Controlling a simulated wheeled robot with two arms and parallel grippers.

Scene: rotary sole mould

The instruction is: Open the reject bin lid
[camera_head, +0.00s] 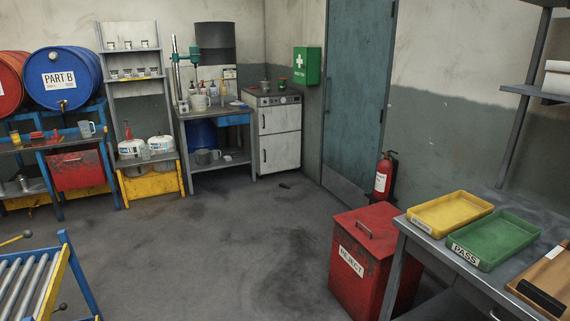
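The red reject bin (355,285) stands on the floor at the lower right of the head view, against the left end of a metal bench. It has a white REJECT label on its front. Neither of my grippers is in view.
The bench (420,238) on the right holds a yellow tray (450,212) and a green PASS tray (494,240). A red fire extinguisher (384,176) stands behind the bin. A roller conveyor (30,285) is at lower left. The floor (210,250) between is mostly clear.

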